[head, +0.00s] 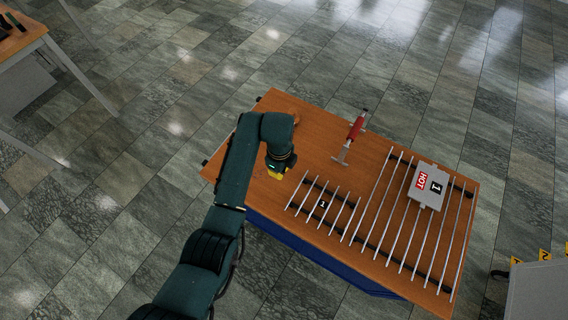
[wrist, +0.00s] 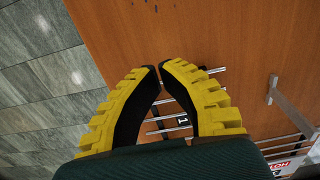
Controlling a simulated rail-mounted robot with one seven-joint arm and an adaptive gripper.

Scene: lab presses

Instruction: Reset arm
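My gripper (head: 277,174) hangs over the left part of the wooden table (head: 305,118) in the head view. Its yellow and black fingers fill the middle of the wrist view (wrist: 159,68). The fingertips meet, or nearly meet, with nothing visible between them. The gripper looks empty and apart from the things on the table. My arm reaches in from the lower left of the head view.
A metal rack with label 1 (head: 323,204) lies near the table's front edge. A larger rack (head: 391,218) bears a grey block marked HOT 1 (head: 428,186). The table's back left is mostly clear.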

